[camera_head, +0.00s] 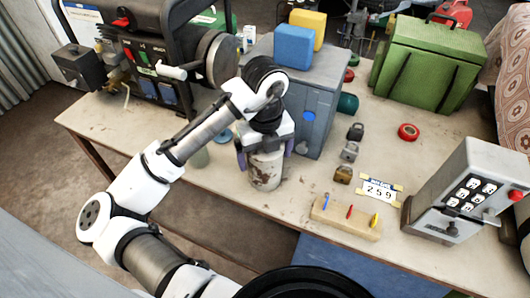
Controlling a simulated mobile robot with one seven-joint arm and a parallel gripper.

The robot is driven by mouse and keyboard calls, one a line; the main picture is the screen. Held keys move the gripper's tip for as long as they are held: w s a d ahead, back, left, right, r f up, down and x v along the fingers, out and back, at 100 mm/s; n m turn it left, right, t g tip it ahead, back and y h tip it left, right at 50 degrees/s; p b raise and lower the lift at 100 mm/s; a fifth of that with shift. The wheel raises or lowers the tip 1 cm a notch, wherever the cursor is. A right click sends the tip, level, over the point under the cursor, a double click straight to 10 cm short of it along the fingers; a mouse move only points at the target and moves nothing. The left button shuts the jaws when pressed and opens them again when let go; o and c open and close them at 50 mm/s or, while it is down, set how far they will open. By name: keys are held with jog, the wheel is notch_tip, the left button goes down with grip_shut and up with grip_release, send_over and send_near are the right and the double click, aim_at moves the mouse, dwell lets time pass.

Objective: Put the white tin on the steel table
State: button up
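The white tin (265,172) is scuffed, with brownish marks, and stands upright at the front part of the worn beige table (222,180). My gripper (265,152) points down over it, with one finger at its left side and one at its right side. The fingers are close to the tin's wall; whether they press on it does not show. The gripper hides the tin's top. No table that is clearly steel shows; a plain grey surface (40,250) lies at the lower left edge.
A grey box (318,105) with a blue and a yellow block on top stands close behind my gripper. To the right are padlocks (349,151), a wooden block with coloured pegs (346,218), a number plate (379,190) and a keypad box (470,190). A generator (150,65) stands at the left.

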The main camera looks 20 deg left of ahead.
jog(key=shift+o, duration=0.7)
notch_tip(320, 180, up, 12)
jog(key=shift+r, duration=0.2)
jog(key=shift+w, duration=0.1)
